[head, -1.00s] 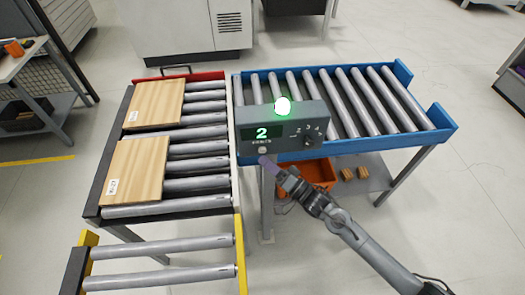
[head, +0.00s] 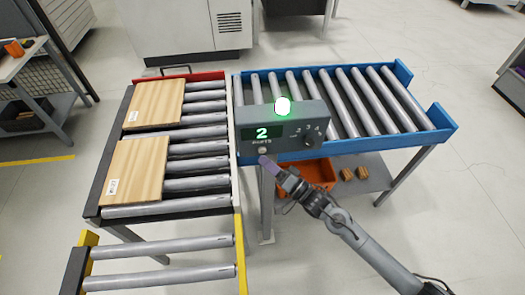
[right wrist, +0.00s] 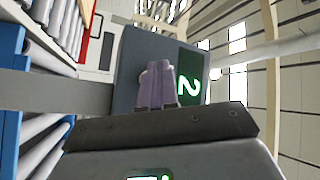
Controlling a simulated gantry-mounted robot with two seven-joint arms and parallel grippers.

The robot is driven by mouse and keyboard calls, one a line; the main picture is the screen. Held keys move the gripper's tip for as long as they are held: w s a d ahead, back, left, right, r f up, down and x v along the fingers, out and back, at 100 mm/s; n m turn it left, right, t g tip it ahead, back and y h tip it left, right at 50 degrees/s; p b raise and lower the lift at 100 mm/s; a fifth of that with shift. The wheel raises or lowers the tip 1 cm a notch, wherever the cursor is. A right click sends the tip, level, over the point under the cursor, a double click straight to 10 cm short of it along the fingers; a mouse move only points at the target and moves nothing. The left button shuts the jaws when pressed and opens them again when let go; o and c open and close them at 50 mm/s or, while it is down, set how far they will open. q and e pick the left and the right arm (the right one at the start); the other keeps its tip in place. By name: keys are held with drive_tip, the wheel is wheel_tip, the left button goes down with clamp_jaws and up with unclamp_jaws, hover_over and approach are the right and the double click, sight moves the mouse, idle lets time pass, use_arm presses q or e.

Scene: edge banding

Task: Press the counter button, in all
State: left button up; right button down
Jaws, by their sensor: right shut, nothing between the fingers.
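The grey counter box (head: 287,115) stands at the near edge of the blue conveyor, and its green display (head: 262,133) reads 2. A green lamp (head: 282,106) glows on top, and a dial (head: 308,141) sits at the right of the panel. The round pale button (head: 262,150) is below the display. My right gripper (head: 265,161) is shut and empty, its tips just below the button in the head view. In the right wrist view the shut fingers (right wrist: 157,85) partly cover the button beside the display (right wrist: 191,80); contact cannot be told. My left gripper is not in view.
Two wooden panels (head: 154,103) (head: 136,170) with white labels lie on the left roller conveyor (head: 195,148). The blue roller conveyor (head: 440,125) extends right. An orange bin (head: 318,172) and wooden pieces sit on the shelf below. Floor at right is clear.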

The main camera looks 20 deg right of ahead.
drive_tip(key=shift+w, duration=0.2)
drive_tip(key=shift+w+d, duration=0.1)
drive_tip(key=shift+w, duration=0.15)
drive_tip(key=shift+w+d, duration=0.15)
drive_tip(key=shift+w, duration=0.35)
idle(0.8)
drive_tip(key=shift+s, duration=0.1)
drive_tip(key=shift+s+a+p, duration=0.2)
drive_tip(key=shift+s+p, duration=0.3)
drive_tip(key=shift+s, duration=0.3)
drive_tip(key=s+p, duration=0.1)
drive_tip(key=s, duration=0.1)
drive_tip(key=s+a+p, duration=0.1)
drive_tip(key=s+p, duration=0.1)
drive_tip(key=s, duration=0.1)
drive_tip(key=shift+a, duration=0.1)
idle(0.4)
